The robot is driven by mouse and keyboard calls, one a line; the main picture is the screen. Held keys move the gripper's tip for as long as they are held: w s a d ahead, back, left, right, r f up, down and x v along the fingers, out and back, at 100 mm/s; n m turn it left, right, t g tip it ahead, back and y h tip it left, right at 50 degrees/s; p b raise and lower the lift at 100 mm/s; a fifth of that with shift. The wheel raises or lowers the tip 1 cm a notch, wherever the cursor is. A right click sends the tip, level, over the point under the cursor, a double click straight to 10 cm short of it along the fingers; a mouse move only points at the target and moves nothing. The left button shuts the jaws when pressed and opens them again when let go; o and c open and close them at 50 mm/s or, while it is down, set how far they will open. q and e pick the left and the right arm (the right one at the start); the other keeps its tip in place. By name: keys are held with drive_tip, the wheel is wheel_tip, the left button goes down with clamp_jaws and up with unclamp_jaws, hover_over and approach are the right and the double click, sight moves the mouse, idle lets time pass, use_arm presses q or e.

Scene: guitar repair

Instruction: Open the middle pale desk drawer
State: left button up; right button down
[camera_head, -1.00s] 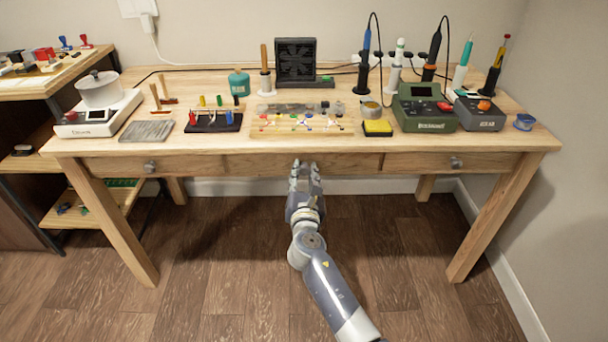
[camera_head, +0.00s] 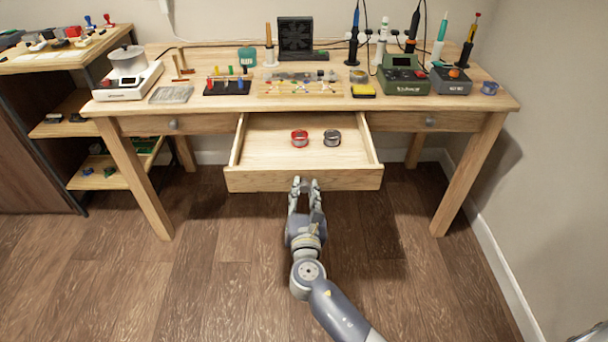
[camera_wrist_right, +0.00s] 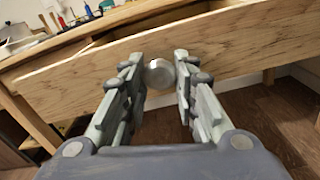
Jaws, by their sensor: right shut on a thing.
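The middle pale drawer (camera_head: 265,181) of the wooden desk stands well open in the head view. Inside it a red ring-shaped spool (camera_head: 299,138) and a dark grey one (camera_head: 332,138) lie on the bare floor of the drawer. My right gripper (camera_head: 305,184) is at the drawer's front.
The desk's left drawer (camera_head: 205,124) and right drawer (camera_head: 400,121) are shut. The desktop holds a scale (camera_head: 128,82), a soldering station (camera_head: 404,75) and small tools. A shelf (camera_head: 58,62) stands at left. The wooden floor in front is clear.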

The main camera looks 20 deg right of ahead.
use_arm(q)
drive_tip(key=s+f, duration=0.2)
drive_tip(key=f+p, duration=0.1)
drive_tip(key=f, duration=0.1)
drive_tip(key=shift+s+a, duration=0.2)
drive_tip(key=shift+s, duration=0.2)
use_arm(e)
drive_tip(key=v, duration=0.7)
drive_tip(key=shift+s, duration=0.25)
drive_tip(key=shift+a, duration=0.1)
drive_tip(key=c, duration=1.2)
unclamp_jaws()
drive_tip(key=shift+c, duration=0.2)
use_arm(q)
drive_tip(key=shift+w, duration=0.1)
use_arm(e)
drive_tip(key=shift+s, duration=0.1)
drive_tip(key=v, duration=1.1)
drive_tip(key=shift+s, duration=0.4)
drive_tip(key=shift+a+r, duration=0.1)
